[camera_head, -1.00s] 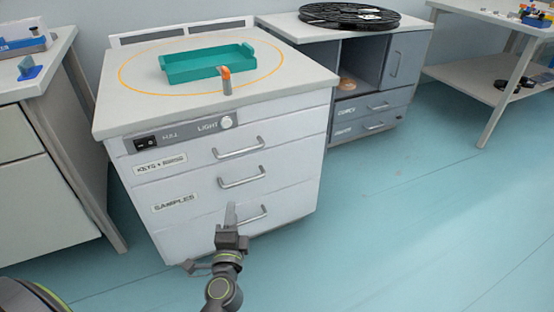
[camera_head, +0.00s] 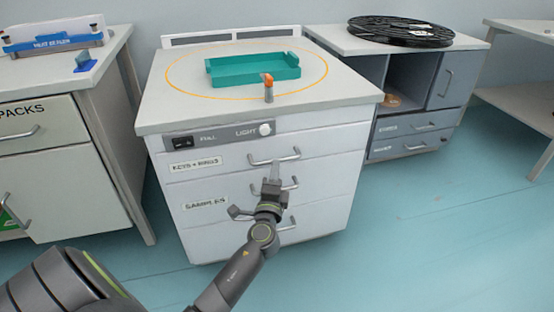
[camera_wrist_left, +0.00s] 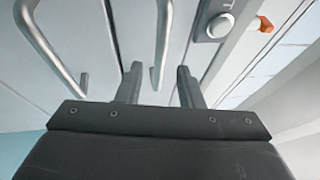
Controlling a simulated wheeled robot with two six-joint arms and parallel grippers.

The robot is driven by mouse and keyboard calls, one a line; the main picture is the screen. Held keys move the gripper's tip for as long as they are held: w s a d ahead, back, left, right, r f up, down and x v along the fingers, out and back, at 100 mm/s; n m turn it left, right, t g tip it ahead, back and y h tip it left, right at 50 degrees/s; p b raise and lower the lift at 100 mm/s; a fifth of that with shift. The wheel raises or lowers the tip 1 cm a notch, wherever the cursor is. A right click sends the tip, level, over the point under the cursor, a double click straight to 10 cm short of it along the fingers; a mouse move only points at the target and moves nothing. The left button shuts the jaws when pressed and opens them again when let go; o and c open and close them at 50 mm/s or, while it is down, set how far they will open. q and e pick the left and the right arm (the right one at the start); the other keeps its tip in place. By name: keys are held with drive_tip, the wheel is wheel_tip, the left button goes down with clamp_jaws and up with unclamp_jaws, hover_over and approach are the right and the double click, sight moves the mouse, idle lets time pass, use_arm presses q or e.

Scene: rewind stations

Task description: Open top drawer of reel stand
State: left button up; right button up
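A white drawer cabinet (camera_head: 330,160) stands ahead, with its drawers shut. Its top drawer, labelled "KEYS + RINGS" (camera_head: 196,166), has a grey bar handle (camera_head: 290,157). My left gripper (camera_head: 274,172) is at the front of this drawer, just below and in front of that handle. In the left wrist view the two fingers (camera_wrist_left: 158,85) are apart, and a handle bar (camera_wrist_left: 163,35) shows between their tips. I cannot tell whether they touch it. A grey cabinet (camera_head: 465,65) at the right bears a black reel (camera_head: 400,31). My right gripper is not in view.
On the white cabinet are a teal tray (camera_head: 253,70) inside an orange ring and an orange-topped post (camera_head: 268,90). A light knob (camera_head: 265,129) sits above the top drawer. A "PACKS" cabinet (camera_head: 40,150) stands left. The floor (camera_head: 440,240) at right is clear.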

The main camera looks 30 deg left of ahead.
use_arm(q)
drive_tip(key=x, duration=0.5)
clamp_jaws()
idle(0.3)
